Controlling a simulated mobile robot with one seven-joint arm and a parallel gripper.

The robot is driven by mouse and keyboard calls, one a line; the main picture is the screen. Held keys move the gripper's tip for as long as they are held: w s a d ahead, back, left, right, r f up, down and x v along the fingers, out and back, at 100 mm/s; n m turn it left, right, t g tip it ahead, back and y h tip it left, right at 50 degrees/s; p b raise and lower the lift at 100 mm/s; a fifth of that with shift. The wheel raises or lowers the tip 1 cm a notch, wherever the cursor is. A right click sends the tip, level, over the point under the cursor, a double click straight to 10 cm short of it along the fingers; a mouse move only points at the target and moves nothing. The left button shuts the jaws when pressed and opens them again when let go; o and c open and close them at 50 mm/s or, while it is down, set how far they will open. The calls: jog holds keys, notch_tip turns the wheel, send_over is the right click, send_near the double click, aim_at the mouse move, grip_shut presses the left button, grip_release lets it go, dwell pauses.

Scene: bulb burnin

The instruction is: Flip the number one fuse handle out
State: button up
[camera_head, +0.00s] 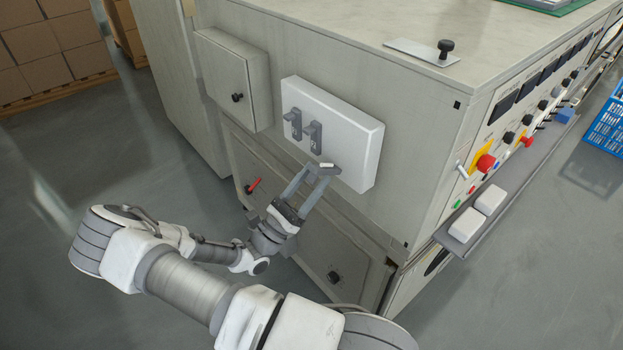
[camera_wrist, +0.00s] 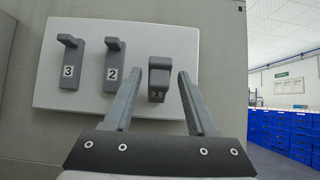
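The number one fuse handle (camera_wrist: 158,74) is grey and is the rightmost of three on a white fuse box (camera_wrist: 62,28). It looks shorter than the others and seems tilted toward the camera; its label is only partly readable. My gripper (camera_wrist: 167,72) is open, with its fingertips on either side of this handle in the picture. I cannot tell whether they touch it. Handles number two (camera_wrist: 113,62) and number three (camera_wrist: 71,60) stand upright to the left. In the head view my gripper (camera_head: 322,170) is at the lower part of the box (camera_head: 361,135), mostly hiding handle one.
A grey cabinet door box (camera_head: 222,78) with a black knob is left of the fuse box. A red handle (camera_head: 253,186) sits below left. The control panel (camera_head: 510,110) with buttons is around the right corner. Blue crates (camera_wrist: 280,128) stand far right.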

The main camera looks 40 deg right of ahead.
jog(key=shift+a+f, duration=0.2)
jog(key=shift+a, duration=0.25)
jog(key=v, duration=1.6)
jog(key=shift+a+b, duration=0.2)
jog(key=shift+b, duration=0.2)
